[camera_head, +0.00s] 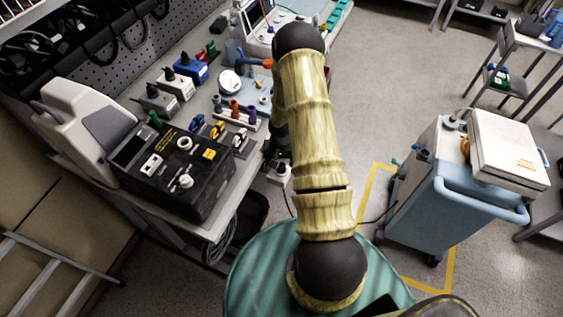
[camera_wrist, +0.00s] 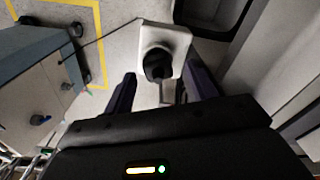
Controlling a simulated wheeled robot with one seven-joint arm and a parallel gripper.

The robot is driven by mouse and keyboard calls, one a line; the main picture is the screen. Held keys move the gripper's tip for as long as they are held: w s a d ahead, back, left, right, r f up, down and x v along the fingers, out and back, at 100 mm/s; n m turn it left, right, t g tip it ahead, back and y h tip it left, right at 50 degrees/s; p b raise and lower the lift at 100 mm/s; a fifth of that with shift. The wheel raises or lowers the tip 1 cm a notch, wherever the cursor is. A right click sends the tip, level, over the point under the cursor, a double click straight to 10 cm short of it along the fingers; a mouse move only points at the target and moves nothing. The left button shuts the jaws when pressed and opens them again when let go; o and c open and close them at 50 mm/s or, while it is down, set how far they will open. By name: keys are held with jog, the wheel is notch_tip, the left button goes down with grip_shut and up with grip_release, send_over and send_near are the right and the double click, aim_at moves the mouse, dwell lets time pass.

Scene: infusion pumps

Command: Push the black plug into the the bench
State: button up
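The black plug (camera_wrist: 157,64) sits at a white socket box (camera_wrist: 178,36) in the wrist view. I cannot tell how deep it sits. The white box also shows in the head view (camera_head: 279,174), by the front end of the bench (camera_head: 214,226). My gripper (camera_wrist: 161,72) is open, with one dark finger on each side below the plug. The plug lies near the fingertips, between their lines, and no clear contact shows. In the head view my arm hides most of the gripper.
A blue and white cart (camera_head: 433,185) stands to the right, with a thin cable on the floor towards it. A black bin (camera_head: 252,213) is under the bench. A black and grey device (camera_head: 178,168) and several small tools crowd the bench top. The floor behind is clear.

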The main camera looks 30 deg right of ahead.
jog(key=shift+s+f+g, duration=0.3)
jog(key=shift+s+f, duration=0.6)
jog(key=shift+f, duration=0.1)
jog(key=shift+w+r, duration=0.3)
jog(key=shift+r, duration=0.25)
notch_tip(320, 180, up, 18)
jog(key=b, duration=0.1)
jog(key=shift+w+r+b, duration=0.15)
jog(key=shift+w+b, duration=0.05)
jog(key=shift+b, duration=0.1)
jog(key=shift+a, duration=0.15)
jog(key=s+a+r+n+t, duration=0.2)
jog(key=s+a+r+n, duration=0.3)
jog(key=s+a+r, duration=0.6)
jog(key=shift+s+a+n+t, duration=0.3)
jog(key=shift+s+a+n, duration=0.1)
jog(key=shift+a, duration=0.65)
